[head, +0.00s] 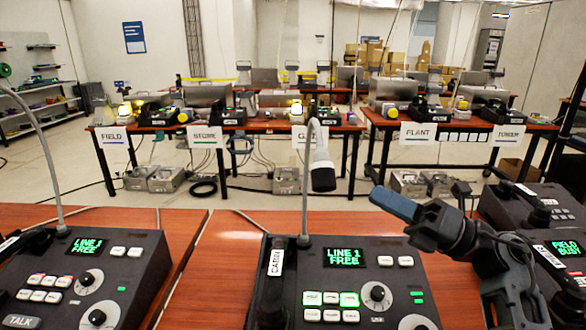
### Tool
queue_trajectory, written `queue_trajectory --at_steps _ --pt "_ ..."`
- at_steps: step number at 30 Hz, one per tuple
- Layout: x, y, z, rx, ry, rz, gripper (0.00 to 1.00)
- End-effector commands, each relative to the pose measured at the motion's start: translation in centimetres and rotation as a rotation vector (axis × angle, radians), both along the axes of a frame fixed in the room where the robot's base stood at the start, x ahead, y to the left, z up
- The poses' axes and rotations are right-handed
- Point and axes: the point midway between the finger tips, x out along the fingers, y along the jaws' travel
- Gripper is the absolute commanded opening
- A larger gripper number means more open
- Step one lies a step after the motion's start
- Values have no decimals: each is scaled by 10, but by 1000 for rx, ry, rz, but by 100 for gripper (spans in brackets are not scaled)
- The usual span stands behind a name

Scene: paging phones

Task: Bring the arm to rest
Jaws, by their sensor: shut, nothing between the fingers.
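My gripper (394,205) is at the right of the head view, above the wooden desk. Its blue fingers point to the left and are closed together with nothing between them. My dark arm runs from it down to the lower right edge. The gripper is just right of the gooseneck microphone (321,165) and above the middle paging console (345,290), whose screen reads LINE 1 FREE. It appears apart from both.
A left console (95,270) with its own gooseneck stands on the desk (190,235). A right console (565,250) reads FIELD BUSY, partly behind my arm. Labelled tables with equipment stand farther back. Bare desk shows between the left and middle consoles.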

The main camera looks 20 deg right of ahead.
Motion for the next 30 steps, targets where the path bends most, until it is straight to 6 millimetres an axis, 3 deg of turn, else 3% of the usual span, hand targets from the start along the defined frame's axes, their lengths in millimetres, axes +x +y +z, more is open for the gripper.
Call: queue_trajectory --at_steps 4,8,18,30 --pt "-6 6 -5 34 10 4 0" --pt "-28 23 -19 158 47 18 0" --pt "-123 62 -58 683 261 39 0" --pt "-237 70 -101 1279 636 -19 0"
